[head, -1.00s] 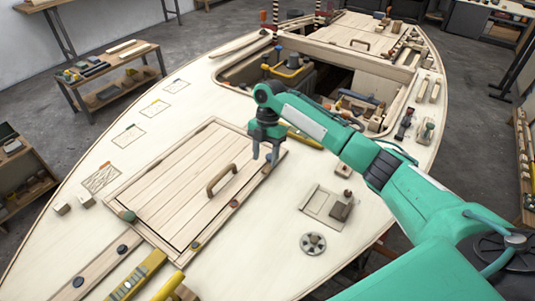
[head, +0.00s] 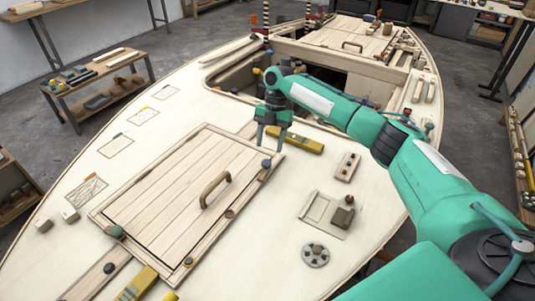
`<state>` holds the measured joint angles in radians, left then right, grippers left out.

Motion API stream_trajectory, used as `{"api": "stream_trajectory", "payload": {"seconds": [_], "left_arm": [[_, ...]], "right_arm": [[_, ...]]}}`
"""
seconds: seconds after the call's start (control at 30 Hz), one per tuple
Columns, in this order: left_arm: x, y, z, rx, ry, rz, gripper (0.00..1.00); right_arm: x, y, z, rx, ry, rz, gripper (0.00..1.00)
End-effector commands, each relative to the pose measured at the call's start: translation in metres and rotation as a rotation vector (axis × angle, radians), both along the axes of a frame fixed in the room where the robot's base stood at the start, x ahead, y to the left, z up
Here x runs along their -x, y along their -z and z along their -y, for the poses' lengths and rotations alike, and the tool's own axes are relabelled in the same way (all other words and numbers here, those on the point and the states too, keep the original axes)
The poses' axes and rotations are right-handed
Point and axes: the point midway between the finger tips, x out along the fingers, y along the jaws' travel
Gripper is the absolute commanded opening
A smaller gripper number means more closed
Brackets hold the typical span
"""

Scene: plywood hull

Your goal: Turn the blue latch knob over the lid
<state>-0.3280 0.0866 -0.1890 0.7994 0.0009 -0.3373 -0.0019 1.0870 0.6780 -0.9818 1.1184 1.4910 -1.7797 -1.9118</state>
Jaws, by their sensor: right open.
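The plank lid (head: 165,200) with its wooden handle (head: 215,190) lies flat in its frame on the pale deck. A blue knob (head: 266,163) sits at the lid's far right corner, by the frame. How its latch is turned is too small to tell. My right gripper (head: 270,148) is open and empty, with its fingers pointing down, just beyond and above the blue knob and apart from it in the picture. My left gripper is out of view.
Other knobs sit round the lid: green (head: 116,232), brown (head: 230,213) and a small one (head: 188,261). A yellow level (head: 296,139) lies behind my right gripper. An open hatch lies beyond. A block (head: 342,217) and a round fitting (head: 315,254) stand at right.

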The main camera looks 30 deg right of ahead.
Motion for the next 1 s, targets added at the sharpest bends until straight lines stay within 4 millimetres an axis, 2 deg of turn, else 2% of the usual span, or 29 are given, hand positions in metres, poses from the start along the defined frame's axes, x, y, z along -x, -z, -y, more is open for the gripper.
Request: {"api": "stream_trajectory", "payload": {"seconds": [0.1, 0.3, 0.67, 0.7, 0.9, 0.93, 1.0], "left_arm": [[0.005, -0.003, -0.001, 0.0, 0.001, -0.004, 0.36], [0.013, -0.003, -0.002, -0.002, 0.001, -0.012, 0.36], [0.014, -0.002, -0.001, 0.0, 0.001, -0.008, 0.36], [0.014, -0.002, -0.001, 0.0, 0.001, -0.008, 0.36], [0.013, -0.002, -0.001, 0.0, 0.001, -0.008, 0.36], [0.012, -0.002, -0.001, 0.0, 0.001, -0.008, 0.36], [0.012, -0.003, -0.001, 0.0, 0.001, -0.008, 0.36]], "right_arm": [[0.006, 0.02, -0.006, 0.001, 0.0, -0.003, 0.52], [0.011, 0.042, -0.013, 0.001, 0.001, -0.001, 0.52], [0.013, 0.049, -0.015, 0.001, 0.0, 0.001, 0.52], [0.013, 0.049, -0.015, 0.001, 0.0, 0.001, 0.5], [0.013, 0.049, -0.015, 0.001, 0.001, 0.0, 0.11], [0.013, 0.049, -0.015, 0.001, 0.001, 0.0, 0.07], [0.013, 0.049, -0.015, 0.001, 0.001, 0.0, 0.07]]}}
